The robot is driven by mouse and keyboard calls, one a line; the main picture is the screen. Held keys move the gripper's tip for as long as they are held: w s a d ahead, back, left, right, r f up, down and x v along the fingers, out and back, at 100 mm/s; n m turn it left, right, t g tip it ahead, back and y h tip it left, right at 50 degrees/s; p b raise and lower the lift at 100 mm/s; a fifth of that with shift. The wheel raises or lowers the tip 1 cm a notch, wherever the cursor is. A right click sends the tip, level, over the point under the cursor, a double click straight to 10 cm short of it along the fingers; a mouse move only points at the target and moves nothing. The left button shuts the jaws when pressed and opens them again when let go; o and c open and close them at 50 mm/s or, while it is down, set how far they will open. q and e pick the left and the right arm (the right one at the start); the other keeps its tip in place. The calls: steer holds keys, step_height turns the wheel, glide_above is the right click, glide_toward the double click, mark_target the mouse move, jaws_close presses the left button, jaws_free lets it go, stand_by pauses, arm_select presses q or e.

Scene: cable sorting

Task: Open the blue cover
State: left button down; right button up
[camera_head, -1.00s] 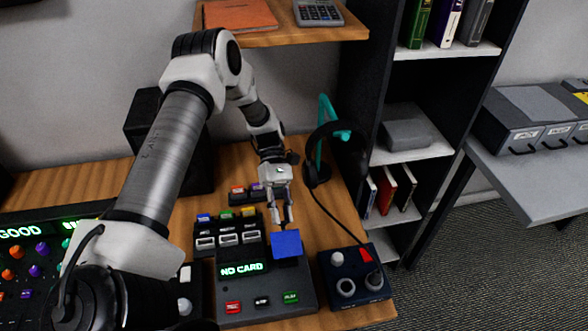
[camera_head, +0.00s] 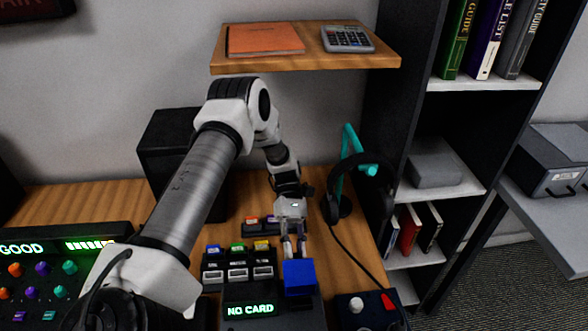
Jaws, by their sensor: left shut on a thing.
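The blue cover (camera_head: 299,277) is on the upper right part of a dark grey device whose green display (camera_head: 249,310) reads "NO CARD". My left gripper (camera_head: 295,254) reaches down from behind and is shut on the far edge of the blue cover. The blue cover's front face and top show, and it looks somewhat raised or tilted; how far it has swung is hard to tell. The device's lower part is cut off by the bottom edge. My right gripper is not in view.
Three slots with blue, green and yellow tabs (camera_head: 238,261) stand left of the cover. A headset (camera_head: 357,190) hangs on a teal stand to the right. A control box (camera_head: 365,309) is at lower right. A wooden shelf (camera_head: 306,57) is above my arm.

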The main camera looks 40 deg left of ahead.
arm_select(q)
steer(key=c, duration=1)
jaws_free()
steer(key=shift+w, duration=0.2)
steer(key=v, duration=1.1)
steer(key=shift+w+a+r, duration=0.15)
steer(key=shift+w+a, duration=0.1)
steer(key=shift+w, duration=0.05)
steer(key=shift+c, duration=0.2)
